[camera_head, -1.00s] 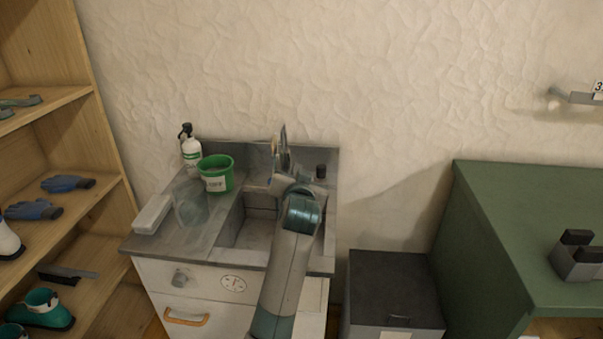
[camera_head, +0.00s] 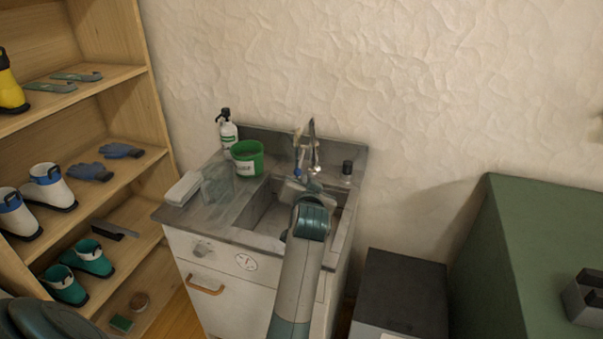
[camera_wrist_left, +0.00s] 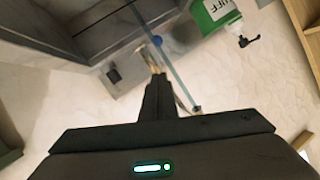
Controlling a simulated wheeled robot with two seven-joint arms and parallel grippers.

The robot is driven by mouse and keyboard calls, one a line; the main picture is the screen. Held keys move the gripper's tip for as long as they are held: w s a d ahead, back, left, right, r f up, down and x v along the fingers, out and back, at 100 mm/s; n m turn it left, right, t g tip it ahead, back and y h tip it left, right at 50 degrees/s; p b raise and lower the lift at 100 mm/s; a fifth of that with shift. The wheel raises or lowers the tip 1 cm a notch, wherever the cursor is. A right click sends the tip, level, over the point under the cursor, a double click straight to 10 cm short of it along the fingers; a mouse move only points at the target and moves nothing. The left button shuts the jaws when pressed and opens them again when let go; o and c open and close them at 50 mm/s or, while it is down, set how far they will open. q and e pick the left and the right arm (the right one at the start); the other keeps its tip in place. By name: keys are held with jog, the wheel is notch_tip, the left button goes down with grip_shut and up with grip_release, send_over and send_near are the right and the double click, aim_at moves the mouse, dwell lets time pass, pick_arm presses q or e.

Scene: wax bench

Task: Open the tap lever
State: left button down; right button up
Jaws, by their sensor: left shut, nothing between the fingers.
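The tap (camera_head: 311,132) stands upright at the back of the grey sink unit in the head view. A small blue part (camera_head: 297,170) shows low by the tap; I cannot tell if it is on the lever. My left gripper (camera_head: 299,182) reaches over the basin just in front of the tap, its fingertips hard to make out. In the left wrist view its dark fingers (camera_wrist_left: 156,80) are together and empty. A blue knob-like part (camera_wrist_left: 157,41) shows just beyond their tips; contact cannot be told. My right gripper is not in view.
A green tub (camera_head: 247,158) and a spray bottle (camera_head: 228,130) stand left of the basin, near a pale block (camera_head: 183,189). A small dark cylinder (camera_head: 347,167) stands right of the tap. A shelf (camera_head: 110,80) is at left, a green cabinet (camera_head: 500,250) at right.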

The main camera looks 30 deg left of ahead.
aim_at(301, 172)
pick_arm(q)
jog(key=shift+w, duration=0.1)
